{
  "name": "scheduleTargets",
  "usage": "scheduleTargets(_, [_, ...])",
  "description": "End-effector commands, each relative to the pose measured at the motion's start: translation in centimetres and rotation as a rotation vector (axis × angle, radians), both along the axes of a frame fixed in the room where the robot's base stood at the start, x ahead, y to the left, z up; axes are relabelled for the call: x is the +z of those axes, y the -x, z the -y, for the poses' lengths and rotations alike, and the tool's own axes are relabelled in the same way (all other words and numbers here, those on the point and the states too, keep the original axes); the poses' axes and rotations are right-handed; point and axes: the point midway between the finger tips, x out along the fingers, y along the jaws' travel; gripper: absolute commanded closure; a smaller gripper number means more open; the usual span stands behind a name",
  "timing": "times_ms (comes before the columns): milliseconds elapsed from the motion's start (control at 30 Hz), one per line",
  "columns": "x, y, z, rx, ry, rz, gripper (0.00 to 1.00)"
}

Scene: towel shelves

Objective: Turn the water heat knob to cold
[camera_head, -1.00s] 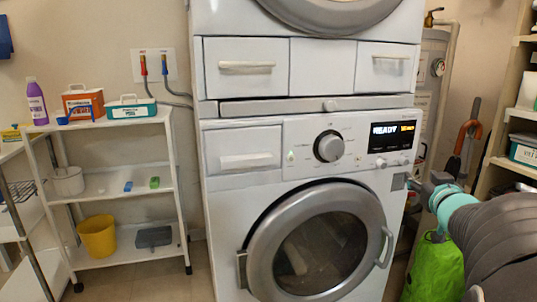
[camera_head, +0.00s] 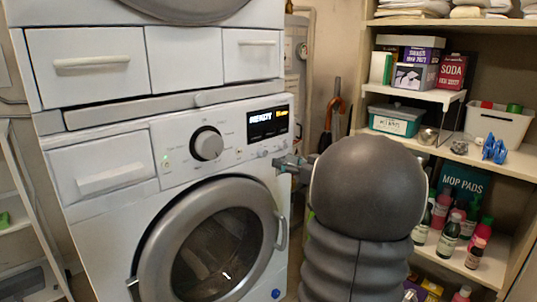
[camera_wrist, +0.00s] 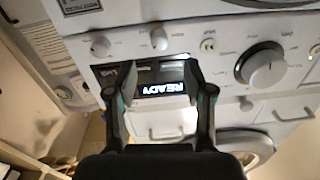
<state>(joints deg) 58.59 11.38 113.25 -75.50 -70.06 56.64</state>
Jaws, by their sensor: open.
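The washing machine's front panel shows in the head view, with a large silver dial (camera_head: 207,145) and a lit display (camera_head: 268,123) reading READY. The wrist view is upside down. It shows the large dial (camera_wrist: 262,66) at right, the display (camera_wrist: 165,88), and small white knobs (camera_wrist: 159,39) (camera_wrist: 101,46) (camera_wrist: 208,46) beside the display. Their labels are too small to read, so I cannot tell which is the water heat knob. My gripper (camera_wrist: 160,72) is open and empty, its fingers on either side of the display, pointing at the panel. In the head view my gripper (camera_head: 293,165) is beside the panel's right end, partly hidden by my arm.
The washer door (camera_head: 217,245) with its handle is below the panel, and drawers (camera_head: 86,63) are above. A shelf unit (camera_head: 470,155) with boxes and bottles stands at the right. My arm hides the floor between washer and shelves.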

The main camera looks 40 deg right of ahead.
Motion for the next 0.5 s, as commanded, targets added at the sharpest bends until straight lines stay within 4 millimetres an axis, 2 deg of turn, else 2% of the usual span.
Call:
scheduleTargets(200, [0.0, -4.1, -0.4, -0.001, 0.000, 0.001, 0.48])
scheduleTargets(500, [0.0, -7.3, -0.6, -0.006, 0.000, 0.001, 0.48])
